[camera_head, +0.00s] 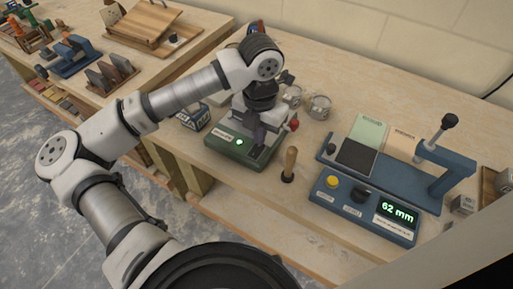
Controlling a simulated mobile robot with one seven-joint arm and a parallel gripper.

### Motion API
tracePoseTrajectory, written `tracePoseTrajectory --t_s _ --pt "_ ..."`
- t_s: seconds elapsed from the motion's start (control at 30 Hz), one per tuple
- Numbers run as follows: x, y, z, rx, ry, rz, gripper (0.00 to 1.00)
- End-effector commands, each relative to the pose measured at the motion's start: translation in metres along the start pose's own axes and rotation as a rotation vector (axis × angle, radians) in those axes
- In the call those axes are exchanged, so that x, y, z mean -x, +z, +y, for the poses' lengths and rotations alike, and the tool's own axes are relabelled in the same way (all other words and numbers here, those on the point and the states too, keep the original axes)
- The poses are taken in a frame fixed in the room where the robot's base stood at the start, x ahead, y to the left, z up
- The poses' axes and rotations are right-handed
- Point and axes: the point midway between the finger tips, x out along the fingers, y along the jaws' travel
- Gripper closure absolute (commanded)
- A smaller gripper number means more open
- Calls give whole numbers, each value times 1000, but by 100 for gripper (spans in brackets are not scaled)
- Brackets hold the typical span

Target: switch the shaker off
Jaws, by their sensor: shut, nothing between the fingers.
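A low green device (222,147), which I take to be the shaker, stands on the wooden bench in the middle of the view. A small green light (239,142) glows on its front, beside a white label too small to read. A red knob (294,125) shows at its right side. My gripper (259,138) points down over the device, with its fingers shut and empty. The gripper and wrist hide much of the device's top, and I cannot tell whether the fingertips touch it.
A blue device (408,217) with a yellow button (333,182), black knob and "62 mm" display stands at right. A wooden-handled tool (290,163) stands upright between the two devices. Glass jars (319,107) stand behind the green device. Wooden racks (150,22) are at far left.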

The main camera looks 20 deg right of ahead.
Motion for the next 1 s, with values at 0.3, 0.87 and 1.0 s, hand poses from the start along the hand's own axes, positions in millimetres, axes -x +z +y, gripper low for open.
tracePoseTrajectory --t_s 0.3,0.87,1.0 --pt "-5 0 0 0 0 0 100" --pt "-12 0 0 0 0 0 100" --pt "-14 0 0 0 0 0 100"
